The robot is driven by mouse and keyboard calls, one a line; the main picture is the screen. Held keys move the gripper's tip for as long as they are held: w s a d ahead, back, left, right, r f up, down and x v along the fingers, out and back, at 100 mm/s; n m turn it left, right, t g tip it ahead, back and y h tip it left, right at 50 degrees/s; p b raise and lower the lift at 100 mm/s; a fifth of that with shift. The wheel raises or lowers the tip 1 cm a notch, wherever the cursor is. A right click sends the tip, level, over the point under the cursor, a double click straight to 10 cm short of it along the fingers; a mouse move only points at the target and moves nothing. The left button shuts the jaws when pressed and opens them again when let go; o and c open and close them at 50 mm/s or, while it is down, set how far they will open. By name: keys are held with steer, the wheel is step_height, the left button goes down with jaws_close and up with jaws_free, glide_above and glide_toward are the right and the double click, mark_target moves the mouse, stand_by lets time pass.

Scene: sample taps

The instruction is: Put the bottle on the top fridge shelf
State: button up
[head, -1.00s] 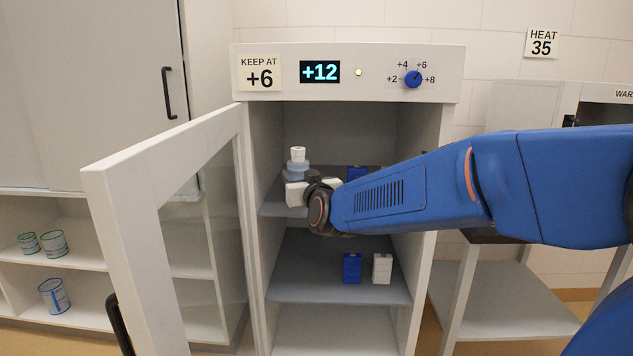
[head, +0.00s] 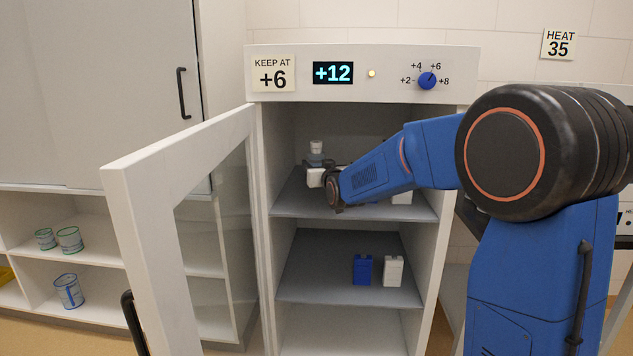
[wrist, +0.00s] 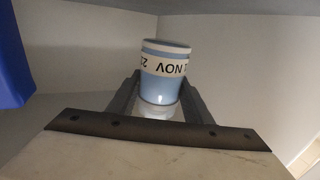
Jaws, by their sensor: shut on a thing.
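The bottle (head: 316,150) has a white cap and a clear, pale-blue body. My gripper (head: 318,174) is shut on it inside the fridge, over the left part of the top shelf (head: 292,204). In the wrist view the bottle (wrist: 166,72) stands between my gripper's dark fingers (wrist: 160,98), with a cream label reading "NOV" upside down. I cannot tell whether its base touches the shelf. The fridge (head: 440,62) has its glass door (head: 135,190) swung open to the left.
A white block (head: 402,197) is partly hidden behind my arm on the top shelf. A blue block (head: 362,269) and a white block (head: 393,270) stand on the shelf below. The fridge display (head: 333,73) reads +12.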

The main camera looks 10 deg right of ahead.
steer(key=shift+f, duration=2.35)
steer(key=shift+w+f, duration=0.2)
steer(key=shift+f, duration=0.15)
steer(key=o, duration=1.3)
steer(key=shift+f, duration=0.15)
steer(key=shift+o, duration=0.2)
